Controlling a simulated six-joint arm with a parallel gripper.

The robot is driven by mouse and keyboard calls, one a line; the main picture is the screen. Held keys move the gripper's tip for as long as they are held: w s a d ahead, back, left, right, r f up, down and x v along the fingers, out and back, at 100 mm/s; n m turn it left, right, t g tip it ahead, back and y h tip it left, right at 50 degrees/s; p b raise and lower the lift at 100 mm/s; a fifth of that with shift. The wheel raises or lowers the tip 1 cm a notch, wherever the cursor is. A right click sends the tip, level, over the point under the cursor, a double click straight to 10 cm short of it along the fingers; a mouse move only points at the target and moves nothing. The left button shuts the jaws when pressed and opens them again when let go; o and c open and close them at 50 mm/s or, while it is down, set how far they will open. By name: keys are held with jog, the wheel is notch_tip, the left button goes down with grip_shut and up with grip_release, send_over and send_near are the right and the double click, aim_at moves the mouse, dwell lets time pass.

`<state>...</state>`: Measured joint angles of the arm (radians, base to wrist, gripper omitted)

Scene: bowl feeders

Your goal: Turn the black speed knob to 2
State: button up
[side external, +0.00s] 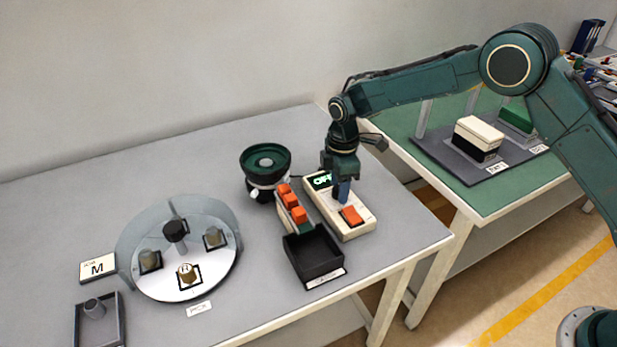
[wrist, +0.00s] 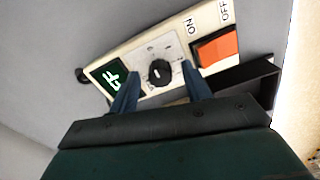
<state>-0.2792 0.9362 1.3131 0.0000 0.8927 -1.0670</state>
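The black speed knob (wrist: 159,72) sits on a pale dial plate on the cream control box (side external: 357,228). In the wrist view it lies between and just beyond the two blue fingertips of my gripper (wrist: 157,88). The fingers are apart and I see no contact with the knob. In the side view my gripper (side external: 342,190) points down over the box and hides the knob. The knob's dial numbers are too small to read.
A black tray (side external: 316,272) and a track with orange blocks (side external: 291,204) stand beside the box. The green bowl feeder (side external: 265,160) is behind them. A round glass-walled disc (side external: 190,285) with several parts stands left. Grey table is bare between.

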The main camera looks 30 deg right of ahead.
jog(key=c, duration=0.9)
jog(key=shift+m, duration=0.3)
jog(key=m, duration=0.8)
jog(key=shift+m, duration=0.4)
jog(key=m, duration=0.4)
jog(key=shift+a+m, duration=0.1)
jog(key=shift+m, duration=2.1)
jog(key=shift+r, duration=0.1)
